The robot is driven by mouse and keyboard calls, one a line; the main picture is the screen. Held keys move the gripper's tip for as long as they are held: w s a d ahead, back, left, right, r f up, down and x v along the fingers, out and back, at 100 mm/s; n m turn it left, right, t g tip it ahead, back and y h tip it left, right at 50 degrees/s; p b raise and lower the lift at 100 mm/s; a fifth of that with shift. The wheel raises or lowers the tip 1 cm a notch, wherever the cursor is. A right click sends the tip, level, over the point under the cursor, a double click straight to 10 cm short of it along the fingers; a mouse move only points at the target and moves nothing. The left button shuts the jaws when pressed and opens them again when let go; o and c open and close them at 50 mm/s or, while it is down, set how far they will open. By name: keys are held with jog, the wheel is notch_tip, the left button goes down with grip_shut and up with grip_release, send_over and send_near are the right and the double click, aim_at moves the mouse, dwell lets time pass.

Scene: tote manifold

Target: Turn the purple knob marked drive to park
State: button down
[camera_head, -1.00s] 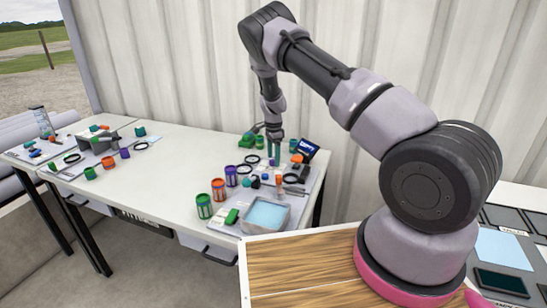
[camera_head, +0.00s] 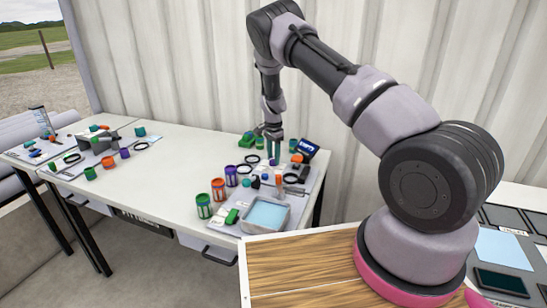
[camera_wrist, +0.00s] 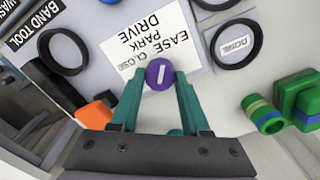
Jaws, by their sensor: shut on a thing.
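The purple knob (camera_wrist: 159,73) shows in the wrist view with a pale line across its top, pointing nearly up the picture with a slight tilt. My gripper (camera_wrist: 160,84) has its two teal fingers on either side of the knob, shut on it. A white card (camera_wrist: 150,38) beside the knob reads DRIVE, PARK, EASE and CLOSE, upside down in this view. In the head view my gripper (camera_head: 273,153) reaches down to the panel at the far right of the table. The knob is not clearly visible there.
Black rings (camera_wrist: 235,44) lie near the knob in the wrist view, with an orange block (camera_wrist: 92,114) at left and a green and blue part (camera_wrist: 264,114) at right. In the head view, a tray (camera_head: 266,214) and several coloured jars (camera_head: 218,189) stand close by.

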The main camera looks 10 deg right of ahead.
jog(key=n, duration=0.7)
dwell(0.6)
jog(key=shift+c, duration=1.9)
grip_release()
notch_tip(320, 180, up, 11)
